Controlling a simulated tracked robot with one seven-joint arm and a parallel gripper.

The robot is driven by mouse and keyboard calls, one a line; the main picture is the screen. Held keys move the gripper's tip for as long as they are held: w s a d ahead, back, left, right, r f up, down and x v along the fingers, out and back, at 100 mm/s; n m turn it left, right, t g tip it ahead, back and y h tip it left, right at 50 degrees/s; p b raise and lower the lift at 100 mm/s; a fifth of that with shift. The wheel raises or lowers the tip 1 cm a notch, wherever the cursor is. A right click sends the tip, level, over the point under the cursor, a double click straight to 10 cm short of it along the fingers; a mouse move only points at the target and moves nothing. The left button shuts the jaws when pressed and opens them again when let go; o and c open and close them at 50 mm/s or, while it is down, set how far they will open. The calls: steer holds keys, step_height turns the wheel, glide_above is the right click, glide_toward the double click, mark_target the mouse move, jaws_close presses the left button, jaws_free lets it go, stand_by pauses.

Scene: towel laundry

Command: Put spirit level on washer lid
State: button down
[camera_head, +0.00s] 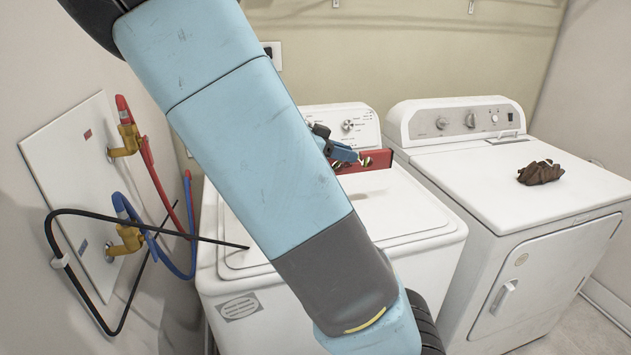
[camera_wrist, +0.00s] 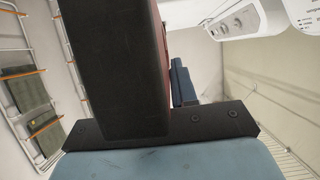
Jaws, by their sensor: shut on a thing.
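The red spirit level (camera_head: 376,161) shows in the head view above the back part of the washer lid (camera_head: 400,215), in front of the control panel. My gripper (camera_head: 345,155) is shut on it. My arm hides the level's left part. I cannot tell whether the level touches the lid. The white lid is closed, and my arm crosses in front of it. In the wrist view a large dark block with a reddish side fills the middle, and a blue part of my gripper (camera_wrist: 183,82) shows beside it.
A dryer (camera_head: 530,190) stands right of the washer, with a crumpled brown cloth (camera_head: 541,172) on top. Red and blue hoses (camera_head: 150,170) and a black cable (camera_head: 110,215) hang at the left wall. A rack with towels (camera_wrist: 28,85) shows in the wrist view.

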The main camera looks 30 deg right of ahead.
steer(key=w+a+f, duration=0.1)
steer(key=w+f, duration=0.1)
steer(key=w+a+f, duration=0.1)
steer(key=w+f, duration=0.1)
steer(key=w+a+f, duration=0.1)
steer(key=w+f, duration=0.1)
steer(key=shift+w+a+f, duration=0.2)
steer(key=shift+w+f, duration=0.05)
steer(key=shift+w, duration=0.15)
steer(key=shift+w+a+f, duration=0.15)
steer(key=shift+w+f, duration=0.2)
steer(key=shift+f, duration=1.7)
steer(key=c, duration=0.9)
jaws_free()
steer(key=v, duration=1.2)
steer(key=shift+r, duration=0.15)
